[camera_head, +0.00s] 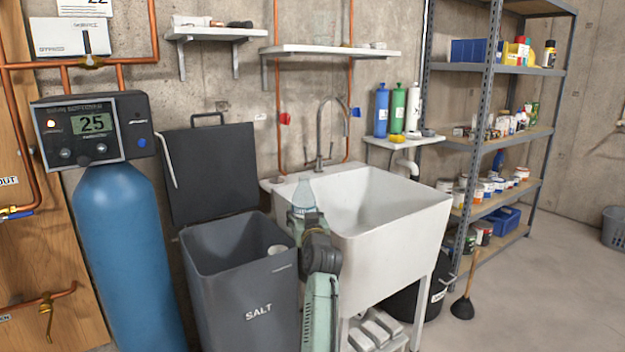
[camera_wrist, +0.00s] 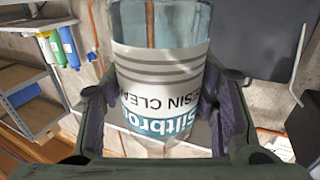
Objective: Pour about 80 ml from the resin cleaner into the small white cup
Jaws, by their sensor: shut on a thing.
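The resin cleaner (camera_head: 304,193) is a clear, bluish bottle, upright in the head view above the left front of the sink. In the wrist view the resin cleaner (camera_wrist: 160,68) fills the middle, with its grey-striped white and teal label upside down. My gripper (camera_head: 303,214) is shut around it; in the wrist view my gripper (camera_wrist: 160,112) has a dark pad on each side of the label. A small whitish round object (camera_head: 277,249) shows inside the salt bin, near its right wall. I cannot tell whether it is the small white cup. The liquid level is unclear.
The open grey salt bin (camera_head: 243,310) stands left of my arm, its lid (camera_head: 212,172) raised. The white sink (camera_head: 400,230) with a tall faucet (camera_head: 322,130) is to the right. A blue softener tank (camera_head: 128,250) stands left. A metal shelf (camera_head: 485,120) stands right.

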